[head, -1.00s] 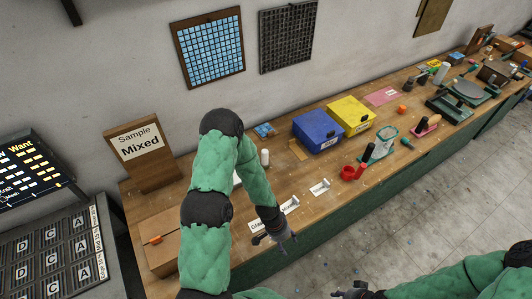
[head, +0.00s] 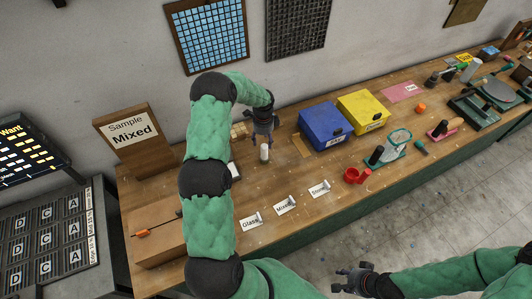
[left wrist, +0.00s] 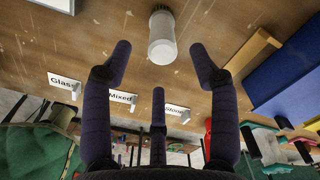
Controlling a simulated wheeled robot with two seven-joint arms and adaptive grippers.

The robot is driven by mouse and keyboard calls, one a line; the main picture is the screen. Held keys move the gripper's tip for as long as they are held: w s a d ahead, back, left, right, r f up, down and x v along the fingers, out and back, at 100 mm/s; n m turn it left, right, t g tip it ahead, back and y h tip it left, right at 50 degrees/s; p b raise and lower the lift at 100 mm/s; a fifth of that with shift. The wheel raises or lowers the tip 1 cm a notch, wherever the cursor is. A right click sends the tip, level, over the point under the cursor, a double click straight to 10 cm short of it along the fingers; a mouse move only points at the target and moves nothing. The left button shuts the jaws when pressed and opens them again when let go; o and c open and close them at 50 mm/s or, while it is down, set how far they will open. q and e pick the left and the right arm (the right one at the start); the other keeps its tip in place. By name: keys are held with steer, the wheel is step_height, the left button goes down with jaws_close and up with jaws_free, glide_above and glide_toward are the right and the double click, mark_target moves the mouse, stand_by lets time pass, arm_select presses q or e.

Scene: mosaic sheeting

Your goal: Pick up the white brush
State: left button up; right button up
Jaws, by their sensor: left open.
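The white brush (head: 264,152) stands on the wooden bench as a short white cylinder, left of the blue box. In the left wrist view the white brush (left wrist: 162,38) shows a smooth white body with dark green bristles at one end. My left gripper (head: 262,140) is open and empty, just behind and above the brush in the head view. In the left wrist view the open fingers of my left gripper (left wrist: 161,62) point toward the brush, which lies beyond their tips, apart from them. My right gripper (head: 345,280) is open and empty, in front of the bench.
The blue box (head: 325,127) and yellow box (head: 362,112) stand right of the brush. Cards reading Glass (head: 250,222), Mixed (head: 285,205) and Stone (head: 319,189) line the front. Bench between brush and cards is mostly clear.

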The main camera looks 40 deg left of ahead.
mark_target(264, 145)
arm_select(q)
step_height(264, 145, down, 3)
steer(key=shift+w+f, duration=0.15)
steer(key=shift+d+f+p, duration=0.1)
steer(key=shift+f+p, duration=0.6)
steer(key=shift+f, duration=2)
jaws_close()
